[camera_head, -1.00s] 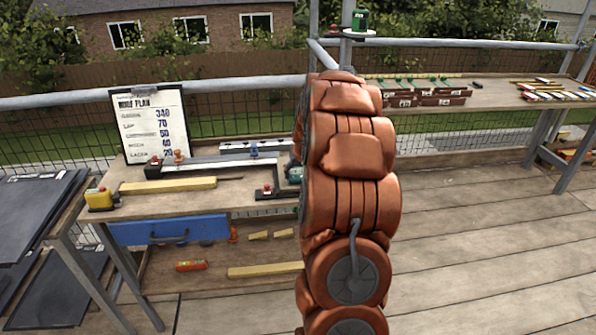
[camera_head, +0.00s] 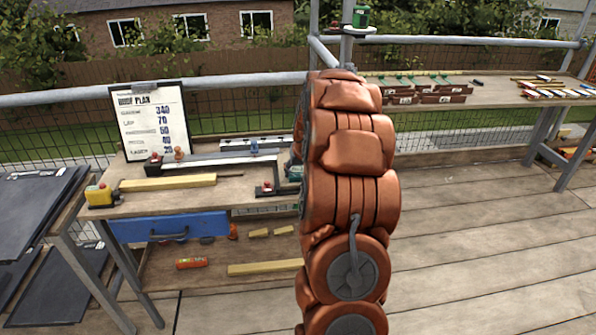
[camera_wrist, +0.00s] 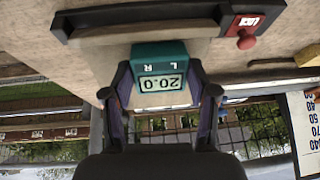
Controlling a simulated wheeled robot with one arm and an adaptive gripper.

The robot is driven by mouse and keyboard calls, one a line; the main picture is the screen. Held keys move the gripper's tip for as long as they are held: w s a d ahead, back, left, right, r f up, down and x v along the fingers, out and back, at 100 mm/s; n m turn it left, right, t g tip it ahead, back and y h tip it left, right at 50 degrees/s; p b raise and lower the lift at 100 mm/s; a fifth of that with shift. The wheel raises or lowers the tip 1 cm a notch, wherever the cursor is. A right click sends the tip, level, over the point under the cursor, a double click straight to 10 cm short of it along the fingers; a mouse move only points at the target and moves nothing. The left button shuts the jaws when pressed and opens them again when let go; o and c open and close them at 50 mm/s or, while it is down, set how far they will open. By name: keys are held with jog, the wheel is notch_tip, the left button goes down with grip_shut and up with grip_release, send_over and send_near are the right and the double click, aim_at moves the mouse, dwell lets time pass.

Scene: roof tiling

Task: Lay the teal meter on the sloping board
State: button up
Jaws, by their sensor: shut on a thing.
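The teal meter (camera_wrist: 160,72) shows upside down in the wrist view, with "20.0" on its pale display. My gripper (camera_wrist: 162,97) is shut on it, one finger on each side. In the head view a small teal part (camera_head: 294,170) shows beside my orange arm, which hides the rest and my gripper. The meter is close to the pale wooden bench top (camera_wrist: 85,55); I cannot tell if they touch. I cannot tell for sure which surface is the sloping board.
A second bench (camera_head: 480,104) stands at right.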

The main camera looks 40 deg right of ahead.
jog(key=shift+s+a+f, duration=0.15)
jog(key=shift+s+a, duration=0.1)
jog(key=shift+s, duration=0.05)
dwell(0.8)
jog(key=o, duration=1.1)
jog(key=v, duration=0.7)
jog(key=shift+w, duration=0.4)
jog(key=shift+a, duration=0.1)
